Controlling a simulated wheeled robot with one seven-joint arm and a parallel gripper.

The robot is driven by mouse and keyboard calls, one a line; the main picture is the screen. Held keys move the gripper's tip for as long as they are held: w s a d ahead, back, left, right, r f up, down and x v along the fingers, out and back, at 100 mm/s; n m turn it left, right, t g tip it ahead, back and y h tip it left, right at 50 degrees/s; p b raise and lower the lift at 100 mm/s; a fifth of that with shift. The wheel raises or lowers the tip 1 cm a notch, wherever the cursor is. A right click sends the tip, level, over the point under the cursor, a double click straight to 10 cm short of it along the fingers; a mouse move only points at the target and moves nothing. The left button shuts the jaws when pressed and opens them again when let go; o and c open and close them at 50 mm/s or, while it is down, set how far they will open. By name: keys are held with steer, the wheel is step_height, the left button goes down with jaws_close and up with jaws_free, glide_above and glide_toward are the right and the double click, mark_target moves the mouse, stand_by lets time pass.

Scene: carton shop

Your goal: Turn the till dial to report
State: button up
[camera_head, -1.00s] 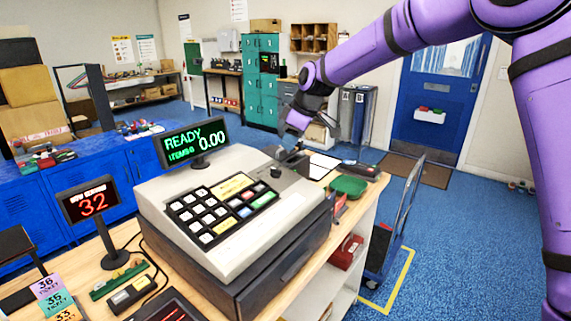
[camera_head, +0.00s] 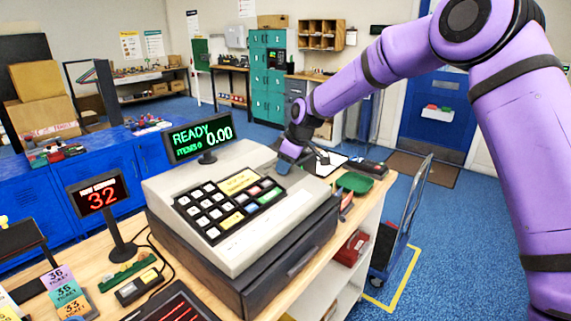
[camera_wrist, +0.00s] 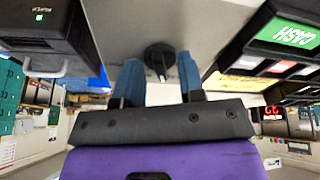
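The till (camera_head: 225,240) is a beige cash register with a keypad and a green display reading "READY 0.00" (camera_head: 203,137). The till dial (camera_head: 283,167) is a small dark round knob on its top, right of the display. In the wrist view the dial (camera_wrist: 160,58) is a black disc with a pale pointer bar. My gripper (camera_head: 289,150) is just above the dial, pointing down. In the wrist view my gripper (camera_wrist: 160,72) has its two blue fingers apart, with the dial between and beyond their tips. I cannot tell whether they touch it. Position labels around the dial are not readable.
A green tray (camera_head: 354,182) and a dark card device (camera_head: 366,166) are on the counter right of the till. A red "32" display (camera_head: 98,195) stands at the left. A hand truck (camera_head: 408,215) is on the floor at the right.

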jaws_close()
steer(key=m, duration=0.4)
steer(key=shift+s+t, duration=0.15)
steer(key=shift+t, duration=0.15)
steer(key=m+h, duration=0.1)
steer(key=m, duration=0.3)
steer(key=shift+a+f+t, duration=0.1)
steer(key=shift+t, duration=0.2)
steer(key=m, duration=0.4)
steer(key=shift+s+a+m+h, duration=0.1)
steer(key=shift+m+h, duration=0.2)
steer(key=shift+h, duration=0.1)
steer(key=shift+m+h, duration=0.3)
steer(key=shift+m, duration=1.3)
steer(key=shift+f, duration=0.1)
